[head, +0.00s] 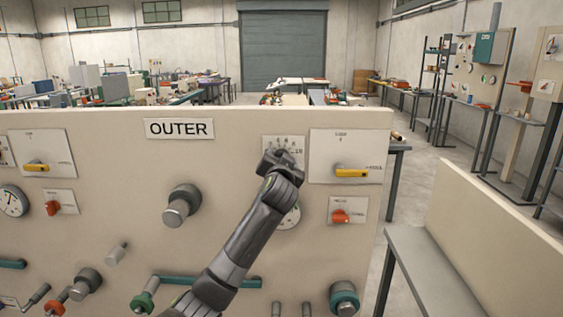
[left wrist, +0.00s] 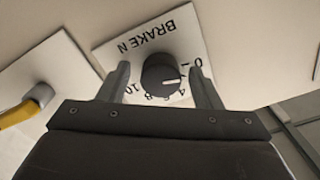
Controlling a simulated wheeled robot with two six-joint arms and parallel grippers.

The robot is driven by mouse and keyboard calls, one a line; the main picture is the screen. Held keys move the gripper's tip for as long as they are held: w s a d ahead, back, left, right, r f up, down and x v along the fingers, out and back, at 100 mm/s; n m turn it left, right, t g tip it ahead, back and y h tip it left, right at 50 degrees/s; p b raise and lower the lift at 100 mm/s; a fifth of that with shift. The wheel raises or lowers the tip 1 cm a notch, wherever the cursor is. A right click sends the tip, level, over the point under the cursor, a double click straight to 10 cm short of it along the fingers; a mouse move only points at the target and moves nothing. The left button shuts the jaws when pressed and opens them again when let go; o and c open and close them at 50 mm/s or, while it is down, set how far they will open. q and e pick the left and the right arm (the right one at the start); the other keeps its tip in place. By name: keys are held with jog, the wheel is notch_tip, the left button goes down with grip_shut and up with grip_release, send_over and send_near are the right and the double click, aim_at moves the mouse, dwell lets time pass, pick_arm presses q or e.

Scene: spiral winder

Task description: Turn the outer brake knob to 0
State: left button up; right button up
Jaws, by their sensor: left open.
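The outer brake knob (left wrist: 158,76) is a dark round knob on a white scale plate (left wrist: 140,42) marked BRAKE N, seen upside down in the left wrist view. Numbers from 0 to 10 run around it. A pale mark on the knob seems to point near the 4, away from the 0. My left gripper (left wrist: 161,82) is open, with one finger on each side of the knob; I cannot tell whether they touch it. In the head view my left gripper (head: 277,161) covers the knob, below the plate's printed top (head: 288,141).
The OUTER sign (head: 180,129) is to the left on the panel. A yellow-handled switch (head: 351,173) is right of the plate and a red knob (head: 340,216) is below it. A gauge (head: 291,217) is partly hidden by my arm. A large grey knob (head: 182,205) protrudes at left.

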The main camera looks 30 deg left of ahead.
pick_arm(q)
jog(key=shift+s, duration=0.1)
jog(key=b+v, duration=0.4)
jog(key=v, duration=1.3)
jog(key=shift+d, duration=0.25)
